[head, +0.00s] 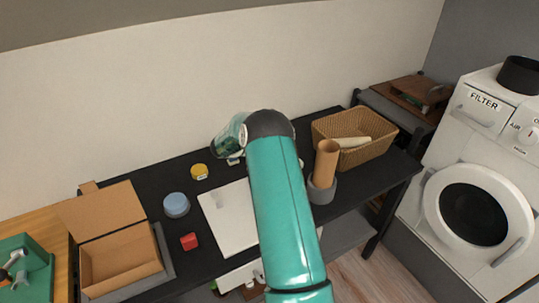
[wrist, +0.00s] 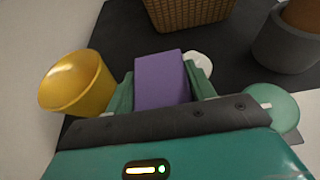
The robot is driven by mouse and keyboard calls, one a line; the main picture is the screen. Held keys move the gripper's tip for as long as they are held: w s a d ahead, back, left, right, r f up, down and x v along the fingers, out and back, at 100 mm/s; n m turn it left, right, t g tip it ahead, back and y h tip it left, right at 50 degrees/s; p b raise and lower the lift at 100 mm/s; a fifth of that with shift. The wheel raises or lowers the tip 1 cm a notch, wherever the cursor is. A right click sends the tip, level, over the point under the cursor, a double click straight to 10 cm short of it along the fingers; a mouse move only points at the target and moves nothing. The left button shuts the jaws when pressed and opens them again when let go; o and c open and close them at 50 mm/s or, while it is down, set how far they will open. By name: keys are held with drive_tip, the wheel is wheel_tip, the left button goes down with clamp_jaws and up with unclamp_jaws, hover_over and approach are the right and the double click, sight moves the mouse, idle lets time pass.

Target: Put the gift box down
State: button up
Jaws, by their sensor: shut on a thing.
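The gift box, a plain purple block (wrist: 161,82), is between the two green fingers of my gripper (wrist: 160,75) in the wrist view. My gripper is shut on it. The dark tabletop (wrist: 120,32) shows beyond the box; whether the box touches it or hangs above it I cannot tell. In the head view my teal arm reaches over the black table (head: 150,185) and hides the box and the fingertips.
A yellow cup (wrist: 76,84) is close left of the gripper. A wicker basket (head: 353,140) and a grey pot (head: 322,191) holding a cardboard tube (head: 326,163) stand right. An open cardboard box (head: 122,261), blue tin (head: 176,204), red block (head: 189,241) and white board (head: 222,228) are left.

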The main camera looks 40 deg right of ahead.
drive_tip(key=shift+w+d+f, duration=0.15)
drive_tip(key=shift+w+f, duration=0.3)
drive_tip(key=shift+f, duration=0.05)
drive_tip(key=shift+w+f, duration=0.2)
drive_tip(key=shift+f, duration=1.5)
drive_tip(key=shift+f, duration=0.1)
drive_tip(key=o, duration=1)
drive_tip(key=shift+o, duration=0.3)
